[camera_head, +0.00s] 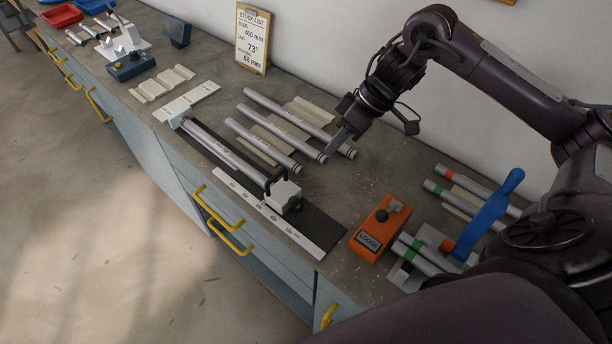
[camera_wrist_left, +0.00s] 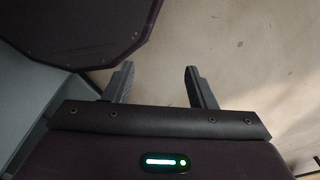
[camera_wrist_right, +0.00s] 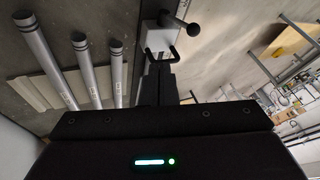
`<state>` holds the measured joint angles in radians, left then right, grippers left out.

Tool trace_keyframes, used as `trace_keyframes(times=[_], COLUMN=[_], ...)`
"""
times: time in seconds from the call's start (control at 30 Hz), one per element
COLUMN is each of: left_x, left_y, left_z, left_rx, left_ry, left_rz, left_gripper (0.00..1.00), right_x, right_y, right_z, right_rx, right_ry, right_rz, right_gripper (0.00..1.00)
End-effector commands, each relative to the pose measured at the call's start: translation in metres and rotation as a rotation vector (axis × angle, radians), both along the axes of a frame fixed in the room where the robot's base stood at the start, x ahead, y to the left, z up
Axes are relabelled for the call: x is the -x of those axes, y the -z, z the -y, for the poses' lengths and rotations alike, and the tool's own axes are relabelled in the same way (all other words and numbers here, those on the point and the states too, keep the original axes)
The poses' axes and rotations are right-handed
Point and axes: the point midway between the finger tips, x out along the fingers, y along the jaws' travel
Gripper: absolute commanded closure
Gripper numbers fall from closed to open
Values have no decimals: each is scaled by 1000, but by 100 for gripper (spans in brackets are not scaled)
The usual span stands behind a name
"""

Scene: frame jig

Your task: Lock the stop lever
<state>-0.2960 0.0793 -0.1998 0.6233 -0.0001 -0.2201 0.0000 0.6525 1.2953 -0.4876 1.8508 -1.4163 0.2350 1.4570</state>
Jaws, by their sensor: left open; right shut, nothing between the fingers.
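The stop is a pale block (camera_head: 285,194) on the ruled jig (camera_head: 232,152), near its right end, with a black bent lever (camera_head: 270,184). The block (camera_wrist_right: 155,40) and a black lever with a round knob (camera_wrist_right: 193,28) also show in the right wrist view, just beyond the fingertips. My right gripper (camera_head: 335,146) is shut and empty, above the bench behind the stop. Its fingers (camera_wrist_right: 162,85) overlap the black loop in the picture; I cannot tell whether they touch. My left gripper (camera_wrist_left: 160,82) is open and empty over bare floor, outside the head view.
Several grey tubes (camera_head: 290,122) lie on supports behind the jig. An orange box (camera_head: 378,230) labelled LOOSE stands right of it, near a blue-handled tool (camera_head: 488,215). A stock list board (camera_head: 252,38) leans at the wall. Yellow-handled drawers line the bench front.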

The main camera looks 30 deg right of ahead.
Motion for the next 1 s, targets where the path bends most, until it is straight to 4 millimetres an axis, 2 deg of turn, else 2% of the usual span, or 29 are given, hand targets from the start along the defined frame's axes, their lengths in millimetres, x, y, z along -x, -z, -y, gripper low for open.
trace_keyframes(times=[0.1, 0.27, 0.47, 0.7, 0.8, 1.0], left_x=[-1, 1, 11, 10, 8, 3], left_y=[2, 3, 4, -8, -19, -26], left_z=[0, 0, -2, -2, -2, -1], left_rx=[-1, 0, -3, -3, -3, -2], left_ry=[0, 0, 0, 0, 0, 1], left_rz=[1, -2, -16, -16, -12, -4], left_gripper=[49, 49, 49, 49, 49, 49], right_x=[9, 9, 4, -3, 4, 11], right_y=[1, 13, 45, 86, 91, 100], right_z=[4, -2, -22, -45, -58, -74], right_rx=[9, 9, 3, 6, 9, 10], right_ry=[62, 75, 74, 75, 73, 74], right_rz=[-65, -80, -82, -81, -79, -76], right_gripper=[100, 100, 100, 100, 100, 100])
